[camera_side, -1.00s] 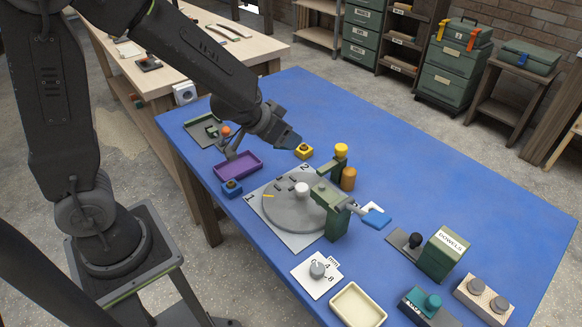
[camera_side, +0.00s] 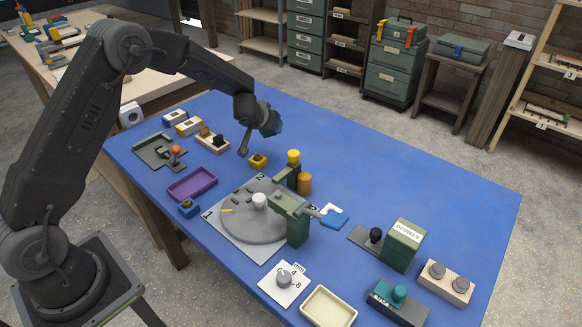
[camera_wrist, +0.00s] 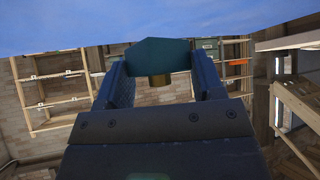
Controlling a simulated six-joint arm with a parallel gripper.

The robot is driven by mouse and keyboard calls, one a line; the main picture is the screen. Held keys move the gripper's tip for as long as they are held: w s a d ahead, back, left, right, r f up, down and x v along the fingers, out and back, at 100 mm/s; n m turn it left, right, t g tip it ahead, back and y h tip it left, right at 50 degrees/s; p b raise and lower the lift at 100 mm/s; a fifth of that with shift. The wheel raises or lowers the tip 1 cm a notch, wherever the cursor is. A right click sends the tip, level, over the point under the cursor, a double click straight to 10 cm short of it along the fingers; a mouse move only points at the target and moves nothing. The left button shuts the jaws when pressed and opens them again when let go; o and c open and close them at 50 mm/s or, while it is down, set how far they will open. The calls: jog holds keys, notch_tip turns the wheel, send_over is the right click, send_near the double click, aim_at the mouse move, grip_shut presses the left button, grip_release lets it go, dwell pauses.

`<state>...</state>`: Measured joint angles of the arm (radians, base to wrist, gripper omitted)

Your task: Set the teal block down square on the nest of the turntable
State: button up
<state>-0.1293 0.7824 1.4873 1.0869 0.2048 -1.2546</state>
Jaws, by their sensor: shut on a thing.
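My gripper (camera_wrist: 155,85) is shut on the teal block (camera_wrist: 160,55), which sits between the fingers in the wrist view with a brass-coloured part below it. The turntable (camera_side: 240,226) is a grey disc with a white hub on a pale numbered plate, nearer the camera than my gripper. Small dark pieces on the disc may be the nest, but they are too small to tell.
A green bracket (camera_side: 297,228) overhangs the turntable's right side, beside a yellow-topped post (camera_side: 293,157) and an orange cylinder (camera_side: 305,183). A purple tray (camera_side: 192,184) lies left. A cream tray (camera_side: 328,307) and dowels box (camera_side: 403,244) stand right. The table's far right is clear.

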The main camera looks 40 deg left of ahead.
jog(key=shift+w+a+f, duration=0.2)
jog(key=shift+w+f, duration=0.05)
jog(key=shift+w, duration=0.05)
jog(key=shift+w+f, duration=0.1)
jog(key=shift+f, duration=3.85)
jog(key=shift+f, duration=0.1)
jog(key=o, duration=1)
